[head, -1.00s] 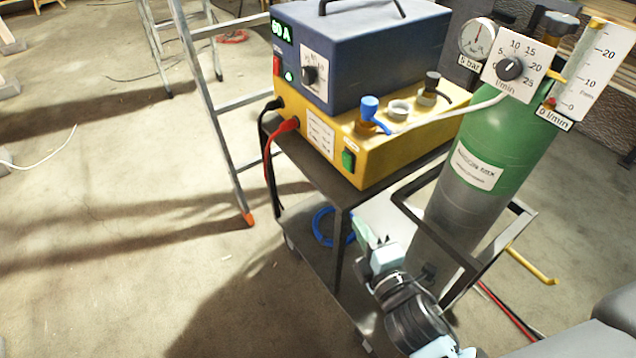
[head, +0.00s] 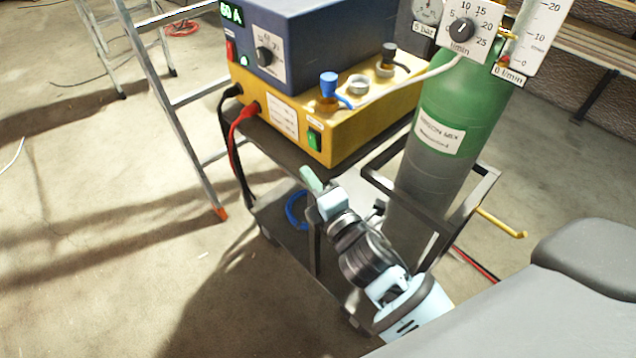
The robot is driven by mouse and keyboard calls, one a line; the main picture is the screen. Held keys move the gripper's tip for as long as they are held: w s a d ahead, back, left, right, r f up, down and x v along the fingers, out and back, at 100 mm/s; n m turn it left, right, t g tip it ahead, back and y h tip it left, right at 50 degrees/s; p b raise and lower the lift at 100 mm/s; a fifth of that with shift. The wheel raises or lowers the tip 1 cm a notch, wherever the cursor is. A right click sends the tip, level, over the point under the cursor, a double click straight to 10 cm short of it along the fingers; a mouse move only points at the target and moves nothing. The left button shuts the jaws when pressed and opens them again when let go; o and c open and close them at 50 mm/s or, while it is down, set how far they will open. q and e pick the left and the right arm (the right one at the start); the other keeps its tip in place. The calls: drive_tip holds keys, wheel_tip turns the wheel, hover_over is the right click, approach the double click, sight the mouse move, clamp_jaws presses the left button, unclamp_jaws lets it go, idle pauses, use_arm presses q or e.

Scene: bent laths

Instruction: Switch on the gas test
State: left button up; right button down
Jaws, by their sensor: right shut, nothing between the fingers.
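A green rocker switch (head: 314,139) sits on the front face of the yellow box (head: 350,140), near its right corner. Its small label is too small to read. My right gripper (head: 311,179) is shut and empty, with its fingertips pointing up towards the switch. In the picture the tips are a little below it, apart from it. The green gas cylinder (head: 475,95) stands right of the box. Its flow gauge (head: 535,35) carries a tag reading 0 l/min. My left gripper is out of view.
A dark blue power unit (head: 320,45) stands on the yellow box. Red (head: 240,120) and black cables plug into the left of the front. The cart's dark frame (head: 395,190) is close to my right arm. A ladder (head: 170,90) stands at left; floor in front is clear.

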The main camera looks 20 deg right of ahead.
sight(313, 141)
drive_tip(key=w, duration=0.2)
drive_tip(key=w+d, duration=0.1)
drive_tip(key=w, duration=0.3)
drive_tip(key=shift+w+d+r, duration=0.35)
drive_tip(key=shift+d, duration=0.05)
drive_tip(key=shift+w+d, duration=0.2)
drive_tip(key=shift+d, duration=0.45)
drive_tip(key=shift+p, duration=0.3)
